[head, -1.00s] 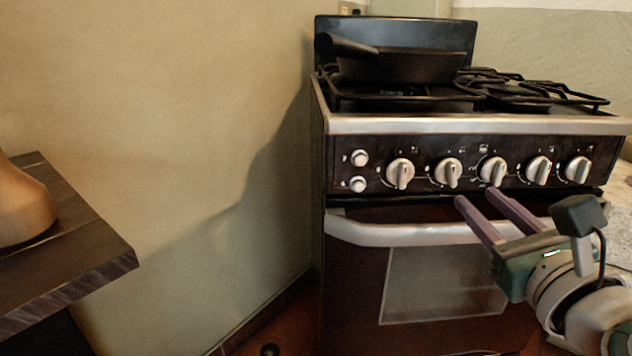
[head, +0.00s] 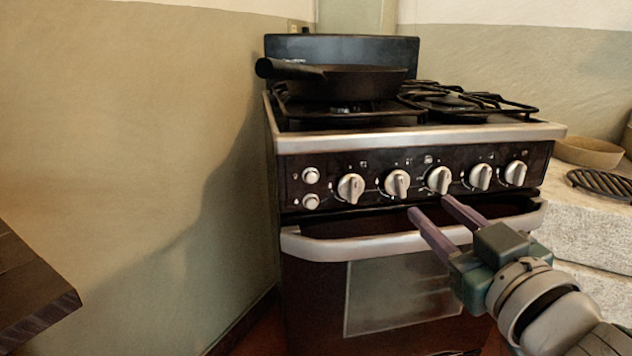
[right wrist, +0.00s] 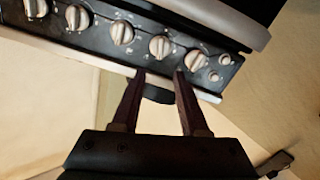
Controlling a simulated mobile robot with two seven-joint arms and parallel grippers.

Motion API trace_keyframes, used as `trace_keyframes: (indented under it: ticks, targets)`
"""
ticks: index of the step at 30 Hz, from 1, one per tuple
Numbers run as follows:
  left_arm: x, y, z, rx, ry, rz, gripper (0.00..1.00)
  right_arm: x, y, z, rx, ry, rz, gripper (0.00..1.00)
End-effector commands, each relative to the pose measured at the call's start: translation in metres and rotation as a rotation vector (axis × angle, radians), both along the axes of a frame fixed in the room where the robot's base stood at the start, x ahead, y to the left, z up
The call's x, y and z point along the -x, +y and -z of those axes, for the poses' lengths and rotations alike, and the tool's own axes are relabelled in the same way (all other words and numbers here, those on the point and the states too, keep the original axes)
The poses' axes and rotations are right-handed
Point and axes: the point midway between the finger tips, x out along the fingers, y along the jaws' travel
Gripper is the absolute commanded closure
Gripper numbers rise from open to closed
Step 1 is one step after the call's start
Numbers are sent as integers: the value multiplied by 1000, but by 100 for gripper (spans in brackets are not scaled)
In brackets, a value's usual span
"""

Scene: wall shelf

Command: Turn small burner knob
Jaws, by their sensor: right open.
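The stove's front panel (head: 420,166) carries a row of several light grey knobs; the frames do not show which one serves the small burner. They include a leftmost knob (head: 351,187), a second knob (head: 397,183), a middle knob (head: 439,180) and a rightmost knob (head: 515,173). My right gripper (head: 430,206) is open and empty, its purple fingers pointing at the panel just below the second and middle knobs. In the right wrist view, the second knob (right wrist: 160,47) lies just beyond the gap between the fingertips (right wrist: 158,76), apart from them. My left gripper is not in view.
The oven handle (head: 370,246) runs across the front below the knobs, close to my right fingers. A dark pan (head: 355,83) sits on the grates. Two round buttons (head: 311,175) are left of the knobs. A dark wooden shelf (head: 35,290) is at lower left.

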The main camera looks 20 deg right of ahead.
Motion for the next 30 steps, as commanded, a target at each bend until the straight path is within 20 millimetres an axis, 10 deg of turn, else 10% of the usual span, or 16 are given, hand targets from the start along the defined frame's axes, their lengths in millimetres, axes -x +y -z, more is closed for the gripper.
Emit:
trace_keyframes:
  ticks: [13, 25, 30]
  targets:
    - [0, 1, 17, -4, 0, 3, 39, -75, -11, 1, 8, 1, -1, 56]
    - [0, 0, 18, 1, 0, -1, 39, -85, -13, 0, 9, 3, -1, 56]
    - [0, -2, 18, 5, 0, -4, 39, -85, -13, 0, 9, 3, -1, 73]
